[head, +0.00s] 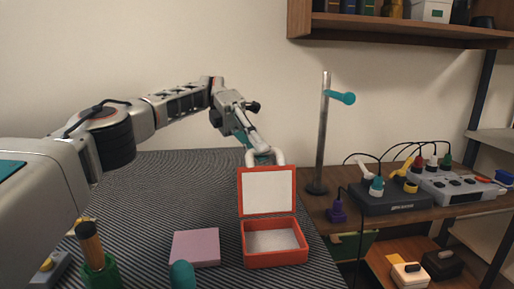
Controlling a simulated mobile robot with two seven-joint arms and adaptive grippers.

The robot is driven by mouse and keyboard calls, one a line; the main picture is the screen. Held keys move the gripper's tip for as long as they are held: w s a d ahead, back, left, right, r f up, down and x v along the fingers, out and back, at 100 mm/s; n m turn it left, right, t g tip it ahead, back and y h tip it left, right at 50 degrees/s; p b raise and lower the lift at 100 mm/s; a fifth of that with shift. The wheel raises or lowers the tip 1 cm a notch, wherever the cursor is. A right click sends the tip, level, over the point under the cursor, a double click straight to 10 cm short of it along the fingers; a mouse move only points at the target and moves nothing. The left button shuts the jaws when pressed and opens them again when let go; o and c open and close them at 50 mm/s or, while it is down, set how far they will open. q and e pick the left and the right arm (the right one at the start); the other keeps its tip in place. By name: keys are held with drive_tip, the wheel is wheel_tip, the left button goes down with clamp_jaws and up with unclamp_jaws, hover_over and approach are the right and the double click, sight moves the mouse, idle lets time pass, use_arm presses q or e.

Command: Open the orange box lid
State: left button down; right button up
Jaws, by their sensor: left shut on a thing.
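The orange box (275,258) stands on the dark striped mat, with a pale inside that looks empty. Its lid (268,191), orange-rimmed with a white inner panel, is raised about upright at the back of the box. My left gripper (266,160) reaches down from behind and is shut on the lid at its top edge. The fingertips are partly hidden behind the lid. My right gripper is not in view.
A pink block (195,248) lies left of the box, near a teal-topped object (182,274) and a green holder (100,272). A metal stand (321,140) and a power strip with cables (390,197) are on the wooden bench at right. The mat behind the pink block is clear.

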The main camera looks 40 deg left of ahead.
use_arm(q)
drive_tip(key=c, duration=2)
unclamp_jaws()
wheel_tip(320, 180, down, 2)
drive_tip(key=shift+w+d+f, duration=0.1)
drive_tip(key=shift+f, duration=0.05)
drive_tip(key=shift+c, duration=0.2)
drive_tip(key=shift+w, duration=0.15)
drive_tip(key=shift+r, duration=0.5)
drive_tip(key=shift+r, duration=0.15)
